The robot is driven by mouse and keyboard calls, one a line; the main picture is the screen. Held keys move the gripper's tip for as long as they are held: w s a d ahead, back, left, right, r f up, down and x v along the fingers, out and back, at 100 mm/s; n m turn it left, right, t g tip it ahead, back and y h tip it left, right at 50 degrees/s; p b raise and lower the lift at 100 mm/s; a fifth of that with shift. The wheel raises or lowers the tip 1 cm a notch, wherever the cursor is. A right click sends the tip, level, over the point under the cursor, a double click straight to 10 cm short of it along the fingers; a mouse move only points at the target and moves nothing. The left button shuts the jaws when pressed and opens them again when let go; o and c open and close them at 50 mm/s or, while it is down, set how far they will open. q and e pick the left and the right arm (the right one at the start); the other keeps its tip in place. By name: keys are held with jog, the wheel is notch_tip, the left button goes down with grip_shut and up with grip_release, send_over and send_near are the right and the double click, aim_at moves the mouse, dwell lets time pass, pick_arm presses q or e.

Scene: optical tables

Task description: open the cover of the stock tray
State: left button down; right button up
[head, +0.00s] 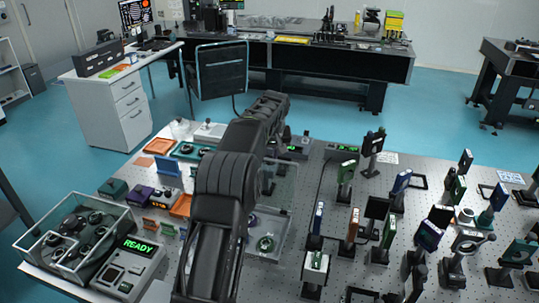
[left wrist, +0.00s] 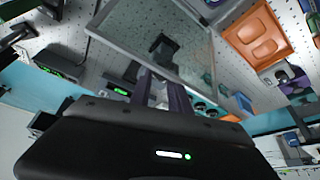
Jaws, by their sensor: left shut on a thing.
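The stock tray (head: 281,243) is a shallow light tray in the middle of the near table, partly hidden behind my left arm. A round green-and-dark part (head: 265,244) lies in it. Its clear cover (head: 286,187) appears raised and tilted above the tray; in the left wrist view the cover (left wrist: 118,45) is a see-through pane with a grey frame. My left gripper (left wrist: 163,85) is shut at the cover, by a dark piece that looks like its handle; the exact contact is hard to make out. In the head view my arm mostly hides the left gripper (head: 268,180). My right gripper is out of view.
A clear-walled box (head: 75,235) and a control unit reading READY (head: 130,268) stand at the near left. Orange trays and small boxes lie left of my arm. Several upright optical mounts (head: 352,230) crowd the table to the right of the tray.

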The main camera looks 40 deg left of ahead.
pick_arm(q)
jog(key=shift+w+d+f, duration=0.1)
jog(key=shift+d+f, duration=0.5)
jog(key=shift+f, duration=0.15)
jog(key=c, duration=1.3)
grip_release()
jog(key=shift+w+d, duration=0.1)
jog(key=shift+d, duration=0.05)
jog(key=shift+o, duration=0.6)
jog(key=shift+s+a+f, duration=0.1)
jog(key=shift+s+a, duration=0.1)
jog(key=shift+a, duration=0.1)
jog(key=shift+s+d+r, duration=0.1)
jog(key=shift+r, duration=0.35)
jog(key=v, duration=0.2)
jog(key=b+v, duration=0.1)
jog(key=v, duration=0.1)
jog(key=b+v, duration=0.1)
jog(key=v, duration=0.2)
jog(key=shift+w+r, duration=0.2)
jog(key=shift+w, duration=0.15)
jog(key=shift+s+r, duration=0.1)
jog(key=shift+r, duration=0.45)
